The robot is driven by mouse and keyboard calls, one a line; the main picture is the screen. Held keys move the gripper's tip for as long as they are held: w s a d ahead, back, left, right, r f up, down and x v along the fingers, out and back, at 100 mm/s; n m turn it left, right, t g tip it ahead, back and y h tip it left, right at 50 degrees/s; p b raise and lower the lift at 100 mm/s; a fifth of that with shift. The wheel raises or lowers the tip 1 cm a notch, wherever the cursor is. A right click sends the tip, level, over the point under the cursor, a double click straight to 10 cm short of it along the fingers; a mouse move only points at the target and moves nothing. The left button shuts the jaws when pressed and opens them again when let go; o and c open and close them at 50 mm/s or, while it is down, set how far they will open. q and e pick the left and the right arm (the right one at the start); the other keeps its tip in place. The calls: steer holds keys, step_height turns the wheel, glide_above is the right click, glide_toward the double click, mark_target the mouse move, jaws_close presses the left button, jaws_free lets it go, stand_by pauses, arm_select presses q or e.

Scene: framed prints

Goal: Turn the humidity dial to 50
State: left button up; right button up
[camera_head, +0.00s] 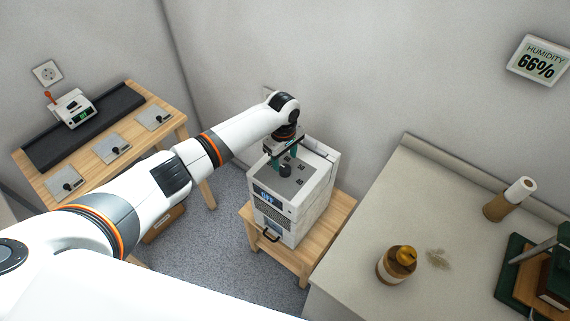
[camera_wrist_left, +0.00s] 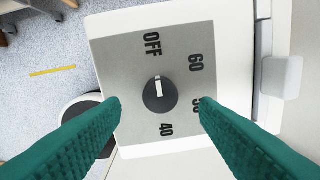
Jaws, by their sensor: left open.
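The humidity dial (camera_wrist_left: 160,95) is a round dark knob on a grey plate (camera_wrist_left: 117,70) on top of a white machine (camera_head: 299,213). Its white pointer mark lies on the half toward OFF in the left wrist view. Around it are printed OFF, 60, 50 and 40; a finger partly covers the 50. In the head view the dial (camera_head: 285,171) shows as a small dark knob. My left gripper (camera_head: 284,160) is over the plate, with its teal fingers open. In the left wrist view the fingers (camera_wrist_left: 160,104) are apart on either side of the dial. My right gripper is not in view.
A wall display (camera_head: 539,63) reads HUMIDITY 66%. The machine stands on a small wooden table (camera_head: 342,211). A wooden bench with plates and a small device (camera_head: 74,109) is at left.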

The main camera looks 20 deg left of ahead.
mark_target(285, 168)
arm_select(q)
steer(key=shift+f, duration=2.3)
steer(key=shift+c, duration=0.3)
steer(key=c, duration=0.9)
steer(key=shift+c, duration=0.2)
